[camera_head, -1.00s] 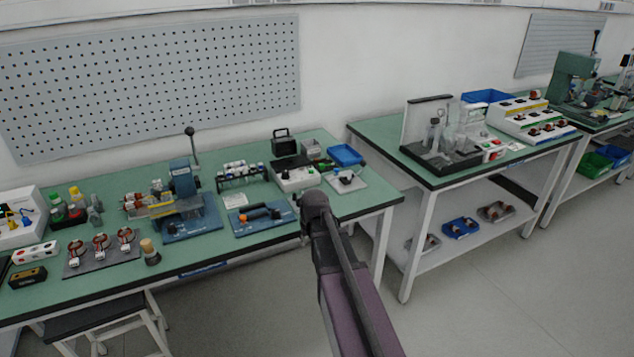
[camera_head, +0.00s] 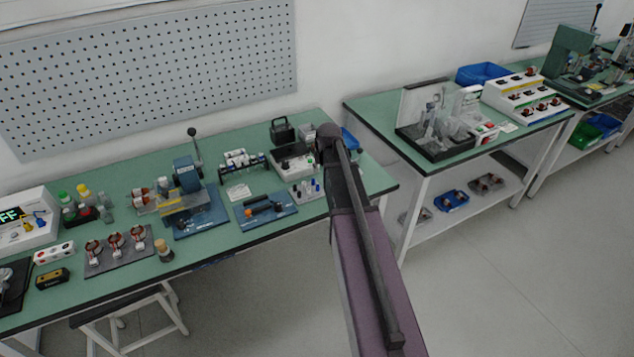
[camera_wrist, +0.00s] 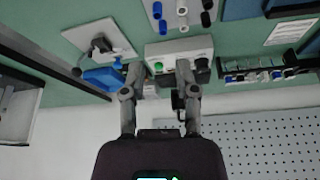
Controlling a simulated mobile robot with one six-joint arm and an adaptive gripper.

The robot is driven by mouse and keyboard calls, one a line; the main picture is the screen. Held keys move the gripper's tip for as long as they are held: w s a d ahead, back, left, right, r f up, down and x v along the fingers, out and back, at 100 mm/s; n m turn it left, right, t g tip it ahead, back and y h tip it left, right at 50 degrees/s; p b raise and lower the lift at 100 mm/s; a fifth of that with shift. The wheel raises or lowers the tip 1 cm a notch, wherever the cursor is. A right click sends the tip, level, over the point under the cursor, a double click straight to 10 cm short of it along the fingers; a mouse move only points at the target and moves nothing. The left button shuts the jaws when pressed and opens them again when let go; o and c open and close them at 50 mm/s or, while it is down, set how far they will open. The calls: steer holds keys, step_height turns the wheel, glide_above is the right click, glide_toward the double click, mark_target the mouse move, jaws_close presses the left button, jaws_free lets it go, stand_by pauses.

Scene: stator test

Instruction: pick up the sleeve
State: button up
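Several small sleeves stand on a pale plate on the left bench. In the wrist view a blue sleeve (camera_wrist: 162,27), a white sleeve (camera_wrist: 182,26) and a black sleeve (camera_wrist: 206,18) show at the top edge, with more beside them. In the head view the sleeves (camera_head: 312,185) are tiny, just left of my arm. Which one is meant I cannot tell. My gripper (camera_wrist: 159,68) is open and empty, its fingers spread apart, with the sleeves beyond the tips. The head view does not show the fingers, hidden by my arm.
In the wrist view a white button box (camera_wrist: 175,48) lies between the fingertips and the sleeves. A blue bin (camera_wrist: 103,79) and a grey plate with a black part (camera_wrist: 121,46) are left. A tube rack (camera_wrist: 264,72) stands right. A pegboard (camera_head: 150,70) hangs behind the bench.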

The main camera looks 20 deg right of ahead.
stand_by(0.4)
steer(key=b, duration=0.8)
glide_above(318, 189)
steer(key=s, duration=0.1)
step_height(318, 189, down, 8)
steer(key=shift+a, duration=0.15)
steer(key=shift+f, duration=0.1)
steer(key=b+x, duration=0.3)
steer(key=shift+s, duration=0.25)
steer(key=shift+b+x, duration=1)
steer(key=shift+x, duration=0.05)
steer(key=c, duration=0.4)
